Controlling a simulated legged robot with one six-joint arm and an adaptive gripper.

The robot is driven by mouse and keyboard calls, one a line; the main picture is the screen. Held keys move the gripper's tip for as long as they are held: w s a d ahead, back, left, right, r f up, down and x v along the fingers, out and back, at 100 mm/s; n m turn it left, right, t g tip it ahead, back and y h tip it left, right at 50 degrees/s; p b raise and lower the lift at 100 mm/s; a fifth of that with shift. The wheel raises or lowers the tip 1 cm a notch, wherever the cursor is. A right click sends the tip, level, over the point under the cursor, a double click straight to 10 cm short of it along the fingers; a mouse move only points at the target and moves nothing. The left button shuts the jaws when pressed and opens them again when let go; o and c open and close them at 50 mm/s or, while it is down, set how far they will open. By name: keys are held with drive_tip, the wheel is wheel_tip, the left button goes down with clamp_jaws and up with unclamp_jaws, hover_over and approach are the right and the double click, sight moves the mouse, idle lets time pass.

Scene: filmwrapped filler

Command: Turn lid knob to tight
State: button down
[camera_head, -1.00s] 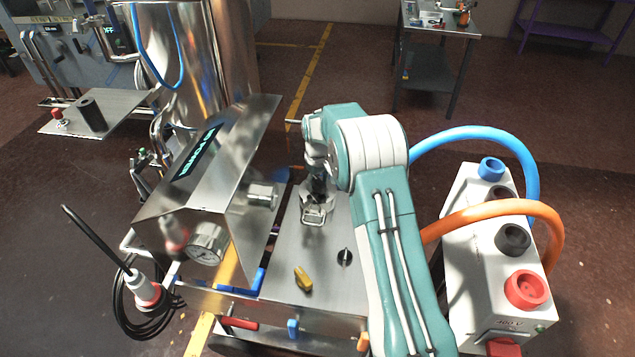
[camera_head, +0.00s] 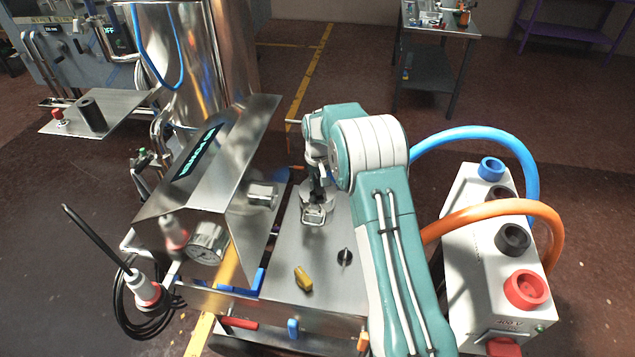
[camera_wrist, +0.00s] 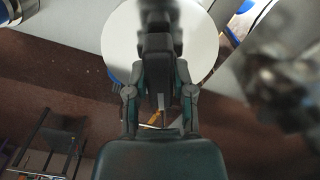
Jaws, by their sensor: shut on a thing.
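My gripper (camera_head: 317,190) reaches down over the steel machine top, beside the slanted steel housing. In the wrist view its dark fingers (camera_wrist: 157,48) are closed together in front of a round pale disc (camera_wrist: 118,40), which looks like the lid. They are shut on what seems to be the lid knob. The fingers hide the knob, so its turn angle and any tight mark cannot be read. A small silver fitting (camera_head: 313,214) shows just below the fingers in the head view.
A yellow knob (camera_head: 303,279) and a black knob (camera_head: 344,258) stand on the machine top in front. The steel housing (camera_head: 205,165) with a gauge (camera_head: 207,243) is close on the left. A white socket box (camera_head: 487,255) with blue and orange hoses stands right.

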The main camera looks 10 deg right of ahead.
sight(316, 180)
drive_tip(key=m, duration=0.7)
drive_tip(key=shift+f, duration=0.15)
drive_tip(key=m, duration=0.7)
idle(0.5)
drive_tip(key=c, duration=0.5)
unclamp_jaws()
drive_tip(key=shift+c, duration=0.2)
drive_tip(key=shift+o, duration=0.3)
drive_tip(key=shift+a, duration=0.1)
drive_tip(key=shift+r, duration=0.2)
drive_tip(key=shift+r, duration=0.35)
wheel_tip(316, 180, up, 11)
